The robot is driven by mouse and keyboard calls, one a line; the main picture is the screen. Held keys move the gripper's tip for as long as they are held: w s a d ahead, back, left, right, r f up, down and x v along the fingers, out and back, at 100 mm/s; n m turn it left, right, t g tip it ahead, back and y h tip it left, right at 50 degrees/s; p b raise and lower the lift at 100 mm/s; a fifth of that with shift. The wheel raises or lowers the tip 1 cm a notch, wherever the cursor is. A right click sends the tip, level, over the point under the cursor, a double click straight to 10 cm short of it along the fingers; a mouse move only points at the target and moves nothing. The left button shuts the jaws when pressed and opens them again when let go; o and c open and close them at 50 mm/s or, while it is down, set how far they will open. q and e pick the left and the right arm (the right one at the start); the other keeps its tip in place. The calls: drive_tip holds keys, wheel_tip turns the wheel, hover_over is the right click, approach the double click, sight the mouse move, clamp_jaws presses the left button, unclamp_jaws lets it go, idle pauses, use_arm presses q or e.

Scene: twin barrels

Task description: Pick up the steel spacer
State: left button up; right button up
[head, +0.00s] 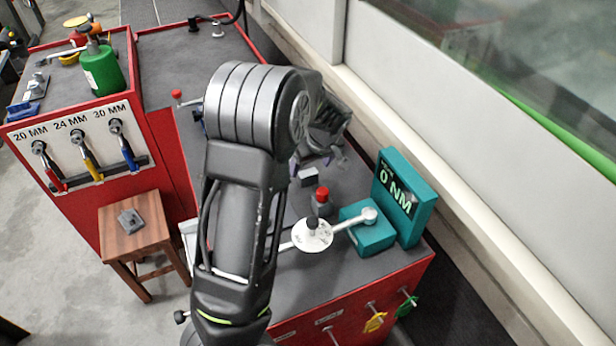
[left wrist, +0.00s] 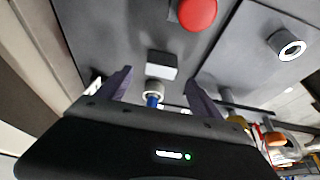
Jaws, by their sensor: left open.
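A small steel-grey block (head: 309,177), which I take to be the steel spacer, lies on the dark bench top beside a red knob (head: 322,193). It also shows in the left wrist view (left wrist: 163,65), just beyond the fingertips. My left gripper (head: 313,164) is close to the block, with its two purple fingers apart. In the left wrist view the open gripper (left wrist: 158,78) has nothing clasped. A pale ring (left wrist: 155,87) with a blue part below it appears between the fingers. My left arm hides part of the bench. My right gripper is not in view.
A teal torque display (head: 405,198) stands at the bench's right edge, with a teal block (head: 367,231) and a white disc with a lever (head: 312,235) beside it. A wooden stool (head: 147,240) and a red tool cabinet (head: 75,185) stand at left.

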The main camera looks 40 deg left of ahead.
sight(308, 172)
use_arm(q)
drive_tip(key=shift+p+x, duration=0.45)
drive_tip(key=shift+x, duration=2.2)
drive_tip(key=shift+d, duration=0.1)
clamp_jaws()
